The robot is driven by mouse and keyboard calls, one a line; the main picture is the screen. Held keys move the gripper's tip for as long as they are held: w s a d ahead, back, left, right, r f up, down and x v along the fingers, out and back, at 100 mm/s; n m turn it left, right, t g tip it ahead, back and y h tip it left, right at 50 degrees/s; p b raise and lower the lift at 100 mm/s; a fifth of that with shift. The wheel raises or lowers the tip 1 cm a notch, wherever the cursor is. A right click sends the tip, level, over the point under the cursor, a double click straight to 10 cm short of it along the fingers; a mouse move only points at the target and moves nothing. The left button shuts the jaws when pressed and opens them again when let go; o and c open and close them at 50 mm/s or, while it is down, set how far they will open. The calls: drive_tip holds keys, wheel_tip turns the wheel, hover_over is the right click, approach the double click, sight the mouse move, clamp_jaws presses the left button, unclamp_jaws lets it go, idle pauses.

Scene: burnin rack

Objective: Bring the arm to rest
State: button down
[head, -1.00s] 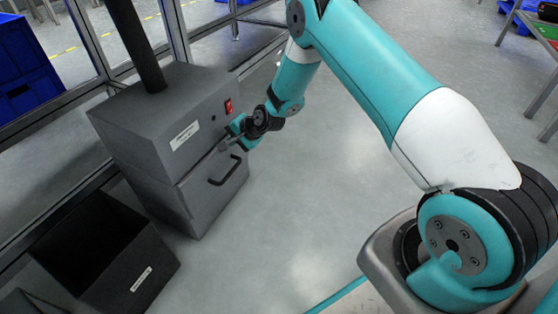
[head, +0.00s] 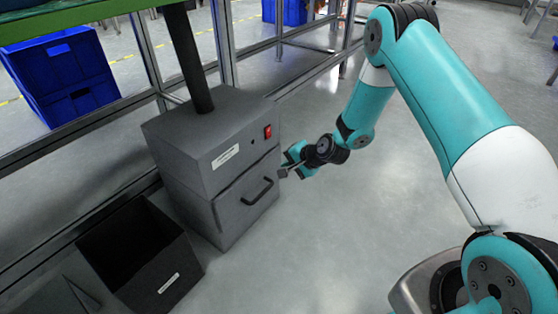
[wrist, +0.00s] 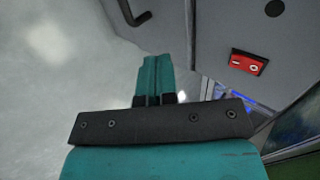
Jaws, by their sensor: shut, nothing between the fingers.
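My teal arm reaches from the right of the head view toward a grey cabinet. My gripper (head: 284,173) is at the cabinet's right side, near its black handle and red switch; whether it touches cannot be told. In the wrist view the teal fingers of my gripper (wrist: 153,62) are together with nothing between them. The grey cabinet (head: 205,148) stands on the floor with its front panel closed. Its red switch (head: 267,131) also shows in the wrist view (wrist: 248,62), as does its black handle (head: 258,191).
A dark open bin (head: 165,284) stands on the floor in front of the cabinet at lower left. A blue crate (head: 62,75) is behind the metal frame (head: 225,45). The grey floor (head: 330,240) right of the cabinet is clear.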

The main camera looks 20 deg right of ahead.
drive_tip(key=s+a+r+n+g+p, duration=0.1)
drive_tip(key=s+a+r+n+g, duration=0.15)
drive_tip(key=s+r, duration=0.45)
drive_tip(key=s+a+r+n+g+y+p, duration=0.1)
drive_tip(key=s+a+r+n+p, duration=0.2)
drive_tip(key=r, duration=0.8)
drive_tip(key=s+a+r+n+g, duration=0.1)
drive_tip(key=s+a+r+n, duration=0.35)
drive_tip(key=r, duration=0.45)
drive_tip(key=s+r+n+g+h+p, duration=0.1)
drive_tip(key=s+r+n, duration=0.25)
drive_tip(key=s, duration=0.35)
drive_tip(key=s+d+r+n+g, duration=0.1)
drive_tip(key=s+r+n, duration=0.1)
drive_tip(key=s+r, duration=0.35)
drive_tip(key=s+r+n+g+h+p, duration=0.1)
drive_tip(key=s+r+n, duration=0.15)
drive_tip(key=s, duration=0.65)
wheel_tip(320, 180, up, 37)
drive_tip(key=p, duration=3.7)
drive_tip(key=shift+w+p, duration=0.4)
drive_tip(key=shift+w, duration=0.05)
